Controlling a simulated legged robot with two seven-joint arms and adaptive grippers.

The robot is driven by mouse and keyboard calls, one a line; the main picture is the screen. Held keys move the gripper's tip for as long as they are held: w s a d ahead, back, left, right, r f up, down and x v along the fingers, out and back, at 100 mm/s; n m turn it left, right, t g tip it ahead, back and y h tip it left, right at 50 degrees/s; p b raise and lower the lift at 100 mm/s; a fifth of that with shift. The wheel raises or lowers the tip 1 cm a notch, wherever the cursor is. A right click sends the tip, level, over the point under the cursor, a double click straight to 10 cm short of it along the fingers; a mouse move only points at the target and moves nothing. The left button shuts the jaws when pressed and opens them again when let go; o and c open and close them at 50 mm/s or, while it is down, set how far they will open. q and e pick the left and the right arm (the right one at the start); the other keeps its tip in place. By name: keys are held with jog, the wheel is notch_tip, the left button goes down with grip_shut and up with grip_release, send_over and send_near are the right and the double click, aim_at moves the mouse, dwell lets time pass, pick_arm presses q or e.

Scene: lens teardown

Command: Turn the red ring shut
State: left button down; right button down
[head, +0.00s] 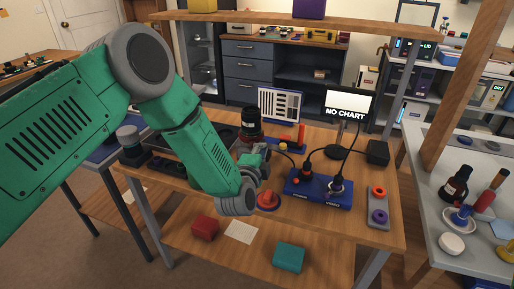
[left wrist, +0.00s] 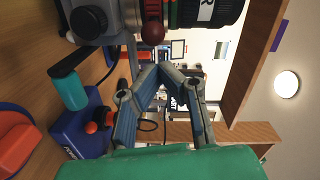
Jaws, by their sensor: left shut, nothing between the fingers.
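A black lens (head: 250,122) stands upright near the back of the wooden bench in the head view. My left gripper (head: 263,158) is in front of and a little below the lens in the head view. In the left wrist view the left gripper (left wrist: 158,72) has its fingertips together, empty, apart from the ring. The ring's far side is hidden. My right gripper is not in view.
A red button (head: 268,200) stands below the gripper. A blue box (head: 318,191) with cables and knobs is to the right, beside a grey plate (head: 377,207) with red and purple rings. A screen (head: 347,105) reads NO CHART.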

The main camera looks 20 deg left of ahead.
pick_arm(q)
jog(key=shift+w+a, duration=0.15)
jog(key=shift+a, duration=0.3)
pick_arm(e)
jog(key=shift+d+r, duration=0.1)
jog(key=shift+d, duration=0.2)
pick_arm(q)
jog(key=shift+a+h, duration=0.35)
jog(key=shift+h, duration=0.05)
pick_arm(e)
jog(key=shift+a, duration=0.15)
